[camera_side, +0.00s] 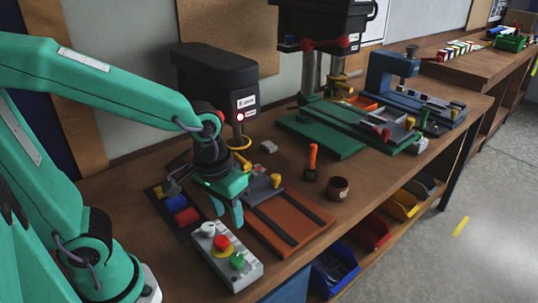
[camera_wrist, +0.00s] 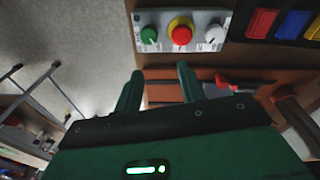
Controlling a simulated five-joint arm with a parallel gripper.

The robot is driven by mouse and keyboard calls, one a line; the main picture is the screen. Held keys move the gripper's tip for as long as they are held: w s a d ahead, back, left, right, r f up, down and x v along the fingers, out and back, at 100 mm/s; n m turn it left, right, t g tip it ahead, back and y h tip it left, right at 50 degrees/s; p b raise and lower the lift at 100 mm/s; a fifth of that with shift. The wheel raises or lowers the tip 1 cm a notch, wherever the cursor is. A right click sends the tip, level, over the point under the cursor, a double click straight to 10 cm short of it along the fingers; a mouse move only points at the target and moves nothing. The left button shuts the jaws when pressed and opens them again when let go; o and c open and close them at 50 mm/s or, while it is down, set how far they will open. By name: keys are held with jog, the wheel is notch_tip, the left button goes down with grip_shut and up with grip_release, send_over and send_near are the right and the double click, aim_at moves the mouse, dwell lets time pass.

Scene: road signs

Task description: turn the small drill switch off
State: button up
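The small drill (camera_side: 213,75) has a dark head with white labels and a small red-white round spot (camera_side: 240,117) on its front; I cannot tell whether that is a switch or a lamp. A grey control box (camera_side: 225,262) lies at the bench's front edge, with a green knob (camera_side: 237,261), a red button on a yellow ring (camera_side: 222,243) and a grey knob (camera_side: 207,229). The box also shows at the top of the wrist view (camera_wrist: 208,46), its grey knob (camera_wrist: 214,34) bearing a pale pointer. My gripper (camera_side: 228,207) is open and empty, just behind the box; its fingers (camera_wrist: 158,85) are apart.
A dark tray with blue and red blocks (camera_side: 187,216) lies left of my gripper. An orange-brown plate with dark slots (camera_side: 297,224) lies to the right. An orange-handled tool (camera_side: 312,158) and a brown cup (camera_side: 337,189) stand beyond. A larger drill (camera_side: 322,22) stands behind.

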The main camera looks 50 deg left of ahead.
aim_at(236, 257)
jog(key=shift+s+d+f+n+g, duration=0.1)
jog(key=shift+d+f+n+g, duration=0.2)
jog(key=shift+d+f, duration=0.4)
jog(key=shift+s+d+f+n+g, duration=0.1)
jog(key=shift+d+f+g, duration=0.35)
jog(key=shift+f, duration=0.45)
jog(key=shift+f, duration=0.15)
jog(key=shift+f, duration=3.75)
jog(key=c, duration=0.7)
